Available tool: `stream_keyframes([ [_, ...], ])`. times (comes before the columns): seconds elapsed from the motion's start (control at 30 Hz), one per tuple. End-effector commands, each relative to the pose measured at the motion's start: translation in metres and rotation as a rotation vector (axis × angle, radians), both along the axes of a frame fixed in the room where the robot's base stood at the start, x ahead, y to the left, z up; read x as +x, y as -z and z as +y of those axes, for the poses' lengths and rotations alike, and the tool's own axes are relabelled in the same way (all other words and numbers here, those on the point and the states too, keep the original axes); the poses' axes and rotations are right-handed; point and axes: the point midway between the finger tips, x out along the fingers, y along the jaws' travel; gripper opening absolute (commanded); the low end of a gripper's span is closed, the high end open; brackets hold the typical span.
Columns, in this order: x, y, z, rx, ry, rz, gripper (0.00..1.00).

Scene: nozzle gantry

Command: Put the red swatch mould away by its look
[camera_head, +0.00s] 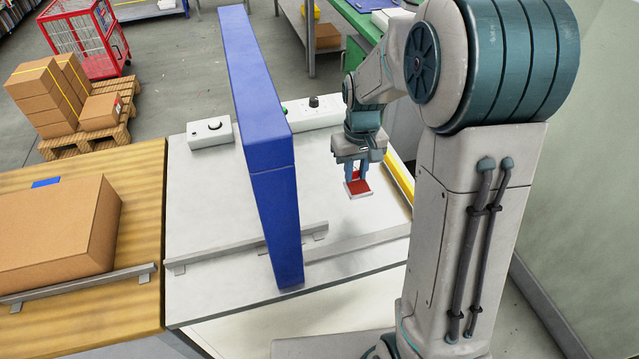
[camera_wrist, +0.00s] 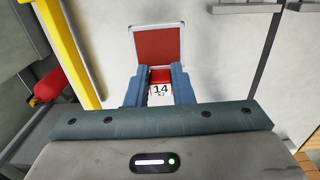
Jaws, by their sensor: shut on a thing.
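The red swatch mould (camera_head: 360,188) is a flat red square with a pale rim. My gripper (camera_head: 357,178) is shut on it and points down over the white table, right of the blue gantry. In the wrist view the mould's red face (camera_wrist: 159,47) extends beyond the blue fingers of my gripper (camera_wrist: 159,84). I cannot tell whether the mould touches the table.
A tall blue gantry panel (camera_head: 262,140) stands across the white table (camera_head: 205,210). Metal rails (camera_head: 245,249) run near the front, and white control boxes (camera_head: 210,133) sit at the back. A yellow bar (camera_head: 400,178) lines the right edge. A cardboard box (camera_head: 55,232) lies left.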

Motion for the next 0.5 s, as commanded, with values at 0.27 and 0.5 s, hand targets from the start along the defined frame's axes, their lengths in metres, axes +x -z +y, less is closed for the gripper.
stream_keyframes([
  [0.27,0.038,0.033,0.04,-0.001,-0.003,0.003,0.0],
  [0.5,0.053,0.046,0.054,0.0,0.0,0.0,0.0],
])
